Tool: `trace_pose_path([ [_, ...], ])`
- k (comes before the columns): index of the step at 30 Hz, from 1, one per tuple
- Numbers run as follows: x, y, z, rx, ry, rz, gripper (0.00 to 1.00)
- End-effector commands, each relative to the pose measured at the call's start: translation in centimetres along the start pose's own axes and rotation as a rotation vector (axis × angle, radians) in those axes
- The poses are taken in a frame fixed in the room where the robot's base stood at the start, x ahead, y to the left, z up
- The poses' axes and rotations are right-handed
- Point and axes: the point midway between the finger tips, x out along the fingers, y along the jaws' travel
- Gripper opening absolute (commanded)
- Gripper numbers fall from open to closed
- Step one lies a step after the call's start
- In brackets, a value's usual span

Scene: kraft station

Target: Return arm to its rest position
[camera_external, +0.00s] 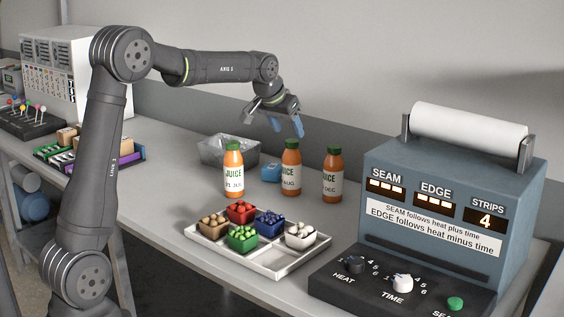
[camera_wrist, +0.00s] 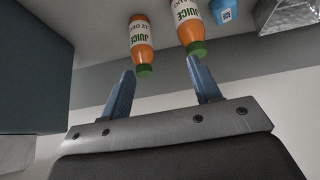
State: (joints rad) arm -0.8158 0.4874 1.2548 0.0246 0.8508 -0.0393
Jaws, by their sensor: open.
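My arm is raised over the bench, with its forearm level and the wrist bent down at its end. My gripper (camera_external: 288,125) is open, with its blue fingers pointing down above the juice bottles and nothing between them. In the wrist view my gripper (camera_wrist: 163,85) also shows its two fingers spread apart and empty. The juice bottles stand upright on the bench: a left one (camera_external: 234,172), a middle one (camera_external: 291,168) and a right one (camera_external: 333,176). Two bottles show in the wrist view, one marked DEC (camera_wrist: 142,42) and another beside it (camera_wrist: 187,22).
A white tray (camera_external: 262,266) with several coloured punnets stands in front of the bottles. A blue sealing machine (camera_external: 450,190) with a paper roll and knobs is on the right.

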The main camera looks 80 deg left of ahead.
Motion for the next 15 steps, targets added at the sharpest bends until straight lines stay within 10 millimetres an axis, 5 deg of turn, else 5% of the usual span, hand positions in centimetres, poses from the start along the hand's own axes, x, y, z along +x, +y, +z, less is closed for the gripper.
trace_pose_path([
  [15, 1.1, 10.5, -0.7, 0.266, -0.004, 0.166, 0.57],
])
